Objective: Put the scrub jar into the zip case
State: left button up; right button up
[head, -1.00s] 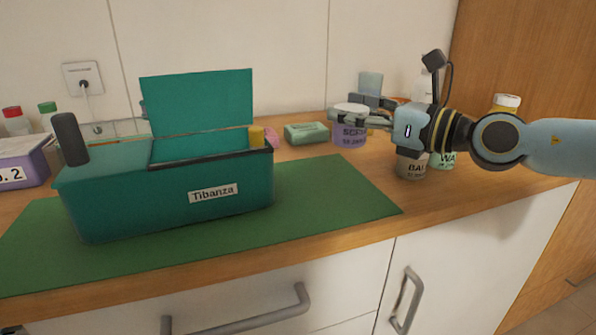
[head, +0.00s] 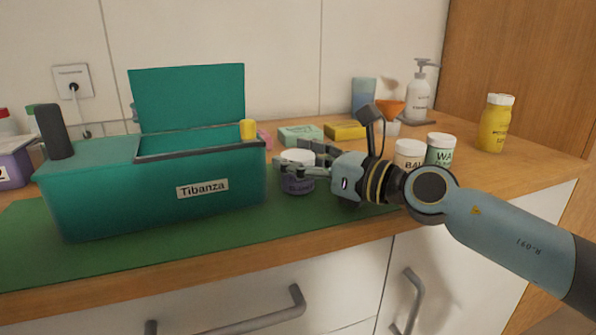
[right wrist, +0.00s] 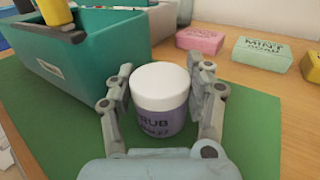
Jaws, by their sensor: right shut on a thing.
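The scrub jar (head: 298,184) is a purple jar with a white lid. My right gripper (head: 297,168) is shut on it, and the fingers lie along both sides of the jar. The right wrist view shows the upright jar (right wrist: 160,113) between the fingers, part of its label readable. It is over or on the green mat; I cannot tell which. The teal zip case (head: 110,208), labelled Tibanza, stands just left of the jar, apart from it. Its flap (head: 187,97) is raised at the back. Its inside is mostly hidden. My left gripper is not in view.
A yellow piece (head: 248,130) stands at the case's right rim, and a dark upright piece (head: 53,132) at its left. Mint soap (head: 300,135) and a yellow box (head: 345,131) lie behind the gripper. White-lidded jars (head: 440,150) and a yellow bottle (head: 494,125) stand right.

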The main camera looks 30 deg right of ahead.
jog(key=shift+f, duration=0.1)
jog(key=o, duration=1.2)
